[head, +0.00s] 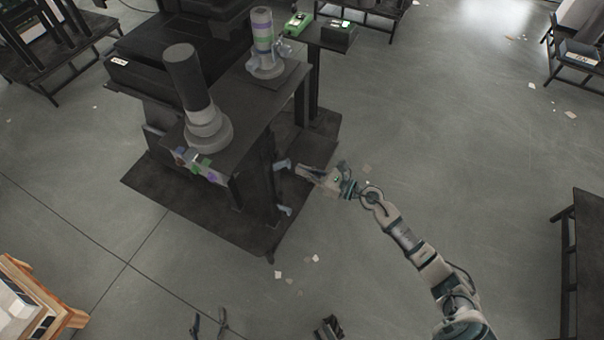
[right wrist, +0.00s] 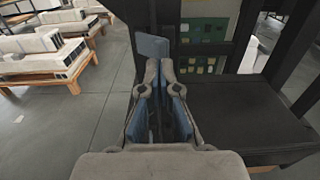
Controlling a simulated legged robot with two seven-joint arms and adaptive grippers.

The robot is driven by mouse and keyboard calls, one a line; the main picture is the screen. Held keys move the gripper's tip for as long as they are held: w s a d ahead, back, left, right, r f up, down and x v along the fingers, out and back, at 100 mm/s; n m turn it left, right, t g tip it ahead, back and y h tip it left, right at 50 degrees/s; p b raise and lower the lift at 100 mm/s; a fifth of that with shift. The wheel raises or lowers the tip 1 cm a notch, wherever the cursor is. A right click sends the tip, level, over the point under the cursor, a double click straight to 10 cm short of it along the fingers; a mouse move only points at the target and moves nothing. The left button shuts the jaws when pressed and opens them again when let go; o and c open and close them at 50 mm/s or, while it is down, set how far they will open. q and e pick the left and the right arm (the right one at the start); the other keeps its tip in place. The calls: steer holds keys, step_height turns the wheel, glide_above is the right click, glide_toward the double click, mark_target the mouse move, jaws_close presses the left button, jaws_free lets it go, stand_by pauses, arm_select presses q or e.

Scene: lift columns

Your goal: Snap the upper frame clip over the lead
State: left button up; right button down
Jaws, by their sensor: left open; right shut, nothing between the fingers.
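A blue-grey clip (head: 281,164) sticks out from the right side of the dark frame; a second one (head: 285,210) sits lower. My right gripper (head: 299,170) is beside the upper clip. In the right wrist view its fingers (right wrist: 160,68) are shut and empty, and a flat blue-grey piece (right wrist: 152,45), which looks like the clip, is just beyond the tips. I cannot tell whether they touch. I cannot make out the lead in either view. My left gripper (head: 209,323) is open at the bottom edge, away from the frame, only its fingers showing.
The dark machine (head: 245,120) carries a black-topped column (head: 185,75) and a smaller grey column (head: 264,40). A dark base plate (head: 160,190) surrounds its foot. Green boards (right wrist: 203,30) show behind the frame bars. A dark table (head: 590,230) stands right; open floor lies between.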

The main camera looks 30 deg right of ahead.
arm_select(q)
steer(key=shift+d+f, duration=0.2)
arm_select(e)
steer(key=shift+w+a, duration=0.15)
steer(key=shift+w, duration=0.85)
arm_select(q)
steer(key=shift+d, duration=0.1)
arm_select(e)
steer(key=shift+w, duration=0.1)
steer(key=shift+f, duration=0.1)
